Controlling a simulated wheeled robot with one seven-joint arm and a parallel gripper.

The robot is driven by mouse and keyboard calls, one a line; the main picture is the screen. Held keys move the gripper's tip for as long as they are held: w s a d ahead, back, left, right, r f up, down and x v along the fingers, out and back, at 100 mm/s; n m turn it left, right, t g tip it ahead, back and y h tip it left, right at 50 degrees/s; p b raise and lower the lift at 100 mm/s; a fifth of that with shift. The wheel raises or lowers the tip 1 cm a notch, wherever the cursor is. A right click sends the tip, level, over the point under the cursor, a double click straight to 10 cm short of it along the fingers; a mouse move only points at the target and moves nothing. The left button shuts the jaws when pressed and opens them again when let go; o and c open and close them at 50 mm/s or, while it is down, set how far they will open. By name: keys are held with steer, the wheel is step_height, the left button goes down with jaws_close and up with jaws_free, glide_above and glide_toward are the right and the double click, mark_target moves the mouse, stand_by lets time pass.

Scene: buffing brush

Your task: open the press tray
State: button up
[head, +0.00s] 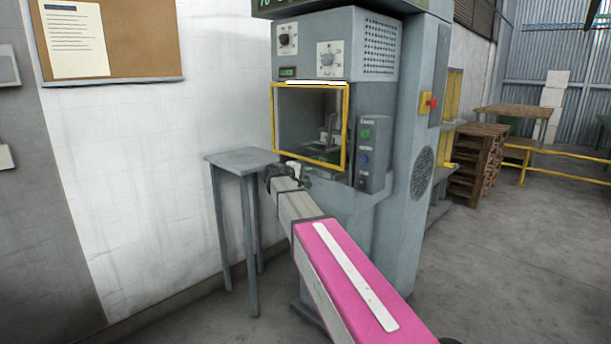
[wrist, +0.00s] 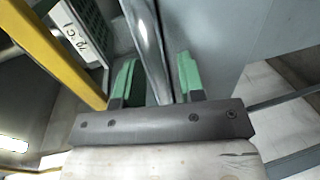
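The grey press (head: 334,45) stands in the middle of the head view, with a yellow-framed window (head: 310,125) on its front. No tray can be clearly made out; my arm covers the area below the window. My gripper (head: 288,170) is at the lower left corner of the window frame. In the wrist view, its two green fingers (wrist: 156,80) are apart. A shiny rounded metal bar (wrist: 147,35) runs between them, with a gap showing on each side. I cannot tell whether this bar is the tray's handle.
A small grey stand (head: 243,160) is left of the press, close to my gripper. A button box (head: 372,150) sits right of the window. The wall is behind the stand. Wooden pallets (head: 478,160) and open floor lie to the right.

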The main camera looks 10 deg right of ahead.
jaws_close()
steer(key=f+v, duration=0.3)
steer(key=v, duration=1.3)
steer(key=a+f+v, duration=0.1)
steer(key=f+v, duration=0.2)
steer(key=v, duration=1.3)
steer(key=shift+s+f, duration=0.35)
jaws_free()
steer(key=shift+a, duration=0.1)
steer(key=v, duration=1)
steer(key=shift+s+a, duration=0.25)
